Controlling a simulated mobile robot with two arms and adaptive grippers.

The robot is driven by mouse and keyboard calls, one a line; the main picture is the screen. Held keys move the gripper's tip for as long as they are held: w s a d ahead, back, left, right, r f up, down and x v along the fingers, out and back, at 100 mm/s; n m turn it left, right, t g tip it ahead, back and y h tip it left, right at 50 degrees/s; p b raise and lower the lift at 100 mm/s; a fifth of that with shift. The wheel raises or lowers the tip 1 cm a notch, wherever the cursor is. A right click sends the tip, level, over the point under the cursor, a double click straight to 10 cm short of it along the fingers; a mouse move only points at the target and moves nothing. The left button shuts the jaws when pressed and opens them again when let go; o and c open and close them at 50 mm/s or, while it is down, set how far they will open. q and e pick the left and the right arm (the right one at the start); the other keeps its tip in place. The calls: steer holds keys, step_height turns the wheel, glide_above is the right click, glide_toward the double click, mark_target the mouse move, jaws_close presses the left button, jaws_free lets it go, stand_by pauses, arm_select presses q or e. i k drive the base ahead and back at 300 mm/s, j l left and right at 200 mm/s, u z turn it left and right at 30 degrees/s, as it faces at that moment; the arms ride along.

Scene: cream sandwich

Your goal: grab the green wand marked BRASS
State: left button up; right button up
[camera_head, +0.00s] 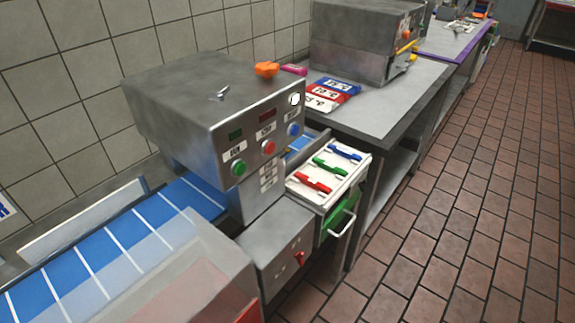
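A green wand-like handle (330,167) lies on a white panel (296,189) on top of a small cabinet, right of the grey machine. It sits between a blue one (345,151) behind it and a red one (314,185) in front of it. Any marking on the green one is too small to read. Neither of my grippers is in view.
The grey machine (190,100) stands over a blue conveyor (115,245). A metal table (385,105) with blue, red and white cards stands behind. The tiled floor (470,200) at right is clear.

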mark_target(335, 170)
steer(key=i+l+u, duration=0.15)
steer(key=l+u, duration=0.3)
steer(key=i+l+u, duration=0.1)
steer(key=l+u, duration=0.2)
steer(key=u, duration=0.15)
steer(key=l+u, duration=0.9)
steer(key=k+l, duration=0.1)
steer(key=l, duration=0.3)
steer(key=k+l+u, duration=0.1)
steer(key=l, duration=0.25)
steer(key=k+l+u, duration=0.1)
steer(key=l, duration=0.3)
steer(key=k+l, duration=0.15)
steer(key=l, duration=0.2)
steer(key=k+l+u, duration=0.1)
steer(key=l, duration=0.25)
steer(key=k+l, duration=0.2)
steer(key=l, duration=0.15)
steer(key=k+l+u, duration=0.1)
steer(key=l, duration=0.25)
